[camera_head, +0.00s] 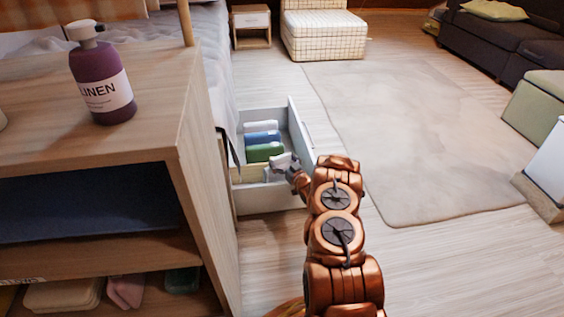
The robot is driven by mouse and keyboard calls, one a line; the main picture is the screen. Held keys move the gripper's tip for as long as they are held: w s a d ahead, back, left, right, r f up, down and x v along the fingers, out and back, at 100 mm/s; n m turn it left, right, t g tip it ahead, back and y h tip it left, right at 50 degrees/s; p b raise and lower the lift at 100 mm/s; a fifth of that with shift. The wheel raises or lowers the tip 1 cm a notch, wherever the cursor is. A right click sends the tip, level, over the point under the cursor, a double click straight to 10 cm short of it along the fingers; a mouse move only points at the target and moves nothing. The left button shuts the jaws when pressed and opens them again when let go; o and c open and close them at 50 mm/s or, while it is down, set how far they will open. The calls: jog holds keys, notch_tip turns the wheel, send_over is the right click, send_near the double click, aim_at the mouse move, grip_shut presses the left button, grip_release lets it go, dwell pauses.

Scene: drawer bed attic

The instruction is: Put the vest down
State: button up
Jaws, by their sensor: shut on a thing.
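My gripper (281,162) is low inside the open white drawer (270,200) under the bed, near its right side. It is shut on the vest, a small pale bundle (274,175) just below the fingers. The gripper hides part of it, and I cannot tell whether it touches the drawer floor. A green folded cloth (264,152) lies just behind and left of the gripper. A blue folded cloth (262,137) and a white one (261,126) lie farther back in a row.
A wooden shelf unit (150,140) with a purple linen bottle (102,85) on top stands close on the left. The drawer front (301,135) faces right. The rug (420,140) and nearby floor are clear. A dark sofa (505,40) stands at the far right.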

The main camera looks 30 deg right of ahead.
jog(key=shift+f, duration=0.6)
jog(key=o, duration=1)
jog(key=shift+o, duration=0.2)
